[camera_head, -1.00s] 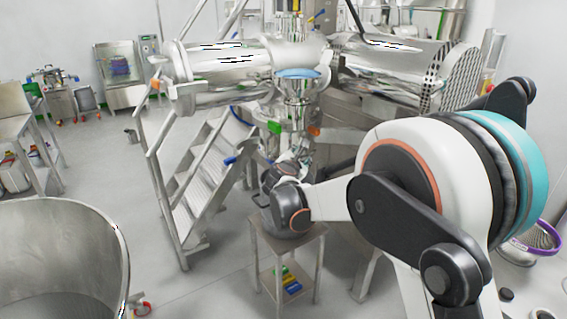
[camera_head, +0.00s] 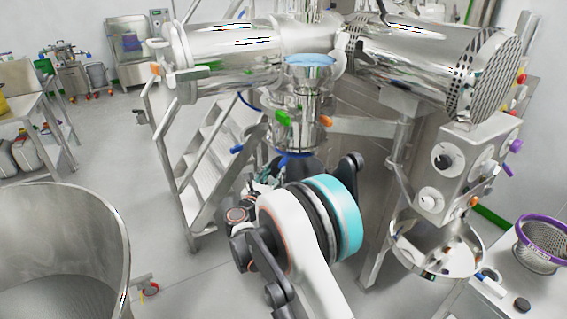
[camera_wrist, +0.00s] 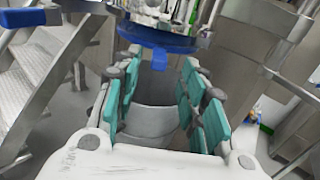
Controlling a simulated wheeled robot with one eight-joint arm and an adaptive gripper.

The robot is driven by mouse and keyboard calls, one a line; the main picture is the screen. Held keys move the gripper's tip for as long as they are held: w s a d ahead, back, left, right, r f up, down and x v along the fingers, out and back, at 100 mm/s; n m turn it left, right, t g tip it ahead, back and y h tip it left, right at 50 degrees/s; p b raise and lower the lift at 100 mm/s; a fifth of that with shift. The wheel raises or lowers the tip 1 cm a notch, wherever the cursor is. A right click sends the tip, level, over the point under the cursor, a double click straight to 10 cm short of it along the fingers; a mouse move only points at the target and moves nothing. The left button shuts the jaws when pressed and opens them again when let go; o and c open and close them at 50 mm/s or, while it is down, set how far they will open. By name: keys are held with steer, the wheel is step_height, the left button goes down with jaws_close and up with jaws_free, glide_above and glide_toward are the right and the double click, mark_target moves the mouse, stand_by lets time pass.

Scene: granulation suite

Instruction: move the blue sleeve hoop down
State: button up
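The blue sleeve hoop (camera_wrist: 158,36) rings the bottom of a shiny steel outlet in the wrist view, with a blue tab (camera_wrist: 160,60) hanging from its near side. In the head view the hoop (camera_head: 293,153) is a small blue band low on the central steel column, partly hidden by my arm. My gripper (camera_wrist: 160,84) has its teal finger pads spread wide, with nothing held between them. The hoop and tab are ahead of it, toward the top of the wrist view. Whether a pad touches the tab cannot be told. The fingers are mostly hidden in the head view.
Metal steps (camera_head: 218,150) stand left of the column. A control box (camera_head: 455,165) and a steel bowl (camera_head: 437,250) are to the right. A large steel bin (camera_head: 60,215) fills the lower left.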

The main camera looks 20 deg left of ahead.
mark_target(280, 165)
steer(key=w, duration=0.4)
steer(key=w+b, duration=0.1)
steer(key=w, duration=0.3)
steer(key=shift+w+d, duration=0.2)
steer(key=shift+w, duration=0.1)
steer(key=shift+c, duration=0.5)
jaws_close()
